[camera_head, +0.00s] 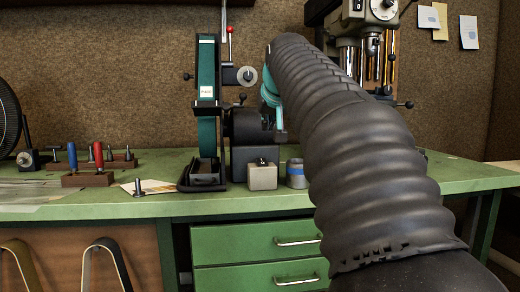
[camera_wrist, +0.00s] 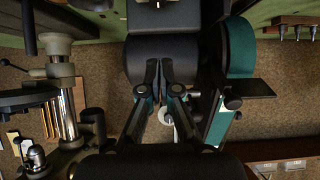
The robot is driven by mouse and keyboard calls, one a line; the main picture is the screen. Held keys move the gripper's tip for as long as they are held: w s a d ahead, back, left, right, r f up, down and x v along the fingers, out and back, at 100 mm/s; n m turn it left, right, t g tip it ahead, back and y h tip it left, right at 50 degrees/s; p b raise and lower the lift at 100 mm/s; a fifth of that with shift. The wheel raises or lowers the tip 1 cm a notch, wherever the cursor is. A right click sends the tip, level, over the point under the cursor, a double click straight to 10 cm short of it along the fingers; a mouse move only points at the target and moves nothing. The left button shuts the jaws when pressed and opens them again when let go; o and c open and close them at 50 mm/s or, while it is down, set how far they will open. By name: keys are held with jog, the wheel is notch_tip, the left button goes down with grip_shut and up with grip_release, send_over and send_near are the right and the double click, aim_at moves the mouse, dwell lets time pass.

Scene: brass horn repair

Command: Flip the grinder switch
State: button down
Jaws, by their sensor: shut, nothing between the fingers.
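The grinder (camera_head: 246,124) stands on the green bench, with a tall green belt on the left and a dark motor body on the right. It also shows upside down in the wrist view (camera_wrist: 158,47). A small grey box (camera_head: 262,177) with a dark knob on top sits at the front of its base; this looks like the switch, but I cannot tell its position. My gripper (camera_wrist: 160,63) is shut and empty, its fingertips in front of the dark motor body; I cannot tell whether they touch. In the head view, my arm hides most of the gripper.
A blue-banded cup (camera_head: 296,173) stands right of the grey box. A drill press (camera_head: 362,30) is at the back right. Hand tools in wooden blocks (camera_head: 88,179) and a small upright metal part (camera_head: 139,188) are on the left. The bench front (camera_head: 235,203) is clear.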

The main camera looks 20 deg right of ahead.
send_over(261, 160)
jog(key=s, duration=0.3)
jog(key=f, duration=0.3)
jog(key=a+f, duration=0.1)
jog(key=f, duration=0.1)
jog(key=shift+f, duration=0.15)
jog(key=shift+w+d+f, duration=0.1)
jog(key=shift+w+f, duration=0.15)
jog(key=shift+f, duration=0.35)
jog(key=shift+w+d+f, duration=0.1)
jog(key=shift+w+f, duration=0.1)
jog(key=shift+f, duration=0.35)
jog(key=shift+w+f+b, duration=0.2)
jog(key=shift+f+b, duration=0.2)
jog(key=shift+f, duration=0.55)
jog(key=shift+w+f, duration=0.2)
jog(key=shift+f, duration=0.15)
jog(key=shift+d, duration=0.1)
jog(key=shift+w+d+r+p, duration=0.2)
jog(key=shift+w+r+p, duration=0.05)
jog(key=shift+w+p, duration=0.55)
jog(key=shift+r, duration=0.15)
